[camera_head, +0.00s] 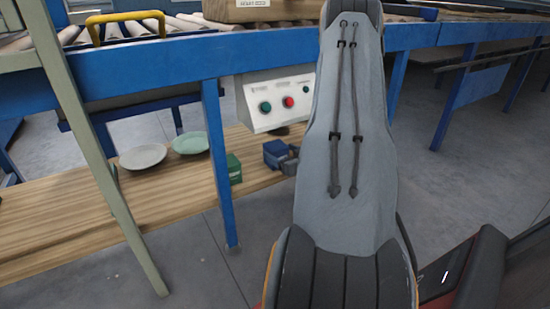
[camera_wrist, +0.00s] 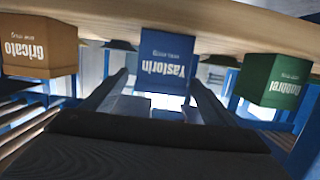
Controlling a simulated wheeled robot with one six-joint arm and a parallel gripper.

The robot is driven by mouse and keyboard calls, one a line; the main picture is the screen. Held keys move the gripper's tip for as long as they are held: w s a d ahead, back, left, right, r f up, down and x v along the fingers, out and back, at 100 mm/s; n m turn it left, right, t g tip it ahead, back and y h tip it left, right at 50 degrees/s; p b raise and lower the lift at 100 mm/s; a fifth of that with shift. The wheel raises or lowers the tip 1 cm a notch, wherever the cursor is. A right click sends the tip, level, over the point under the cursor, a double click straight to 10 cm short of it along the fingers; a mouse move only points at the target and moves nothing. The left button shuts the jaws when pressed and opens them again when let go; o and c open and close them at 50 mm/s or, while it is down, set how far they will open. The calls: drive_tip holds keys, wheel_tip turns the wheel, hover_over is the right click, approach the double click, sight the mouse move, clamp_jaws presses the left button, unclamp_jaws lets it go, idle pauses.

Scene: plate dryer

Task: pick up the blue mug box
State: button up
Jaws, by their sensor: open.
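The blue mug box (camera_wrist: 167,55), lettered "Vastorin", is in the middle of the wrist view, which shows the scene upside down. It stands on the wooden shelf (camera_wrist: 235,22) and also shows in the head view (camera_head: 274,152). My gripper (camera_wrist: 158,80) is open, with one dark finger on each side of the blue box in the picture. The fingertips appear close to its front face; I cannot tell whether they reach past it. Nothing is held. In the head view my arm hides most of the gripper.
A green box (camera_wrist: 272,82) stands right of the blue box and an orange-brown box (camera_wrist: 40,50) left of it in the wrist view. Two plates (camera_head: 143,156) lie on the shelf. A blue table leg (camera_head: 219,165) and a control box (camera_head: 278,100) are near.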

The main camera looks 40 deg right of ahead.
drive_tip(key=b+x, duration=0.2)
drive_tip(key=x, duration=0.2)
drive_tip(key=shift+w+f, duration=0.1)
drive_tip(key=shift+f, duration=0.1)
drive_tip(key=shift+c, duration=0.5)
drive_tip(key=c, duration=1.3)
drive_tip(key=shift+r, duration=0.1)
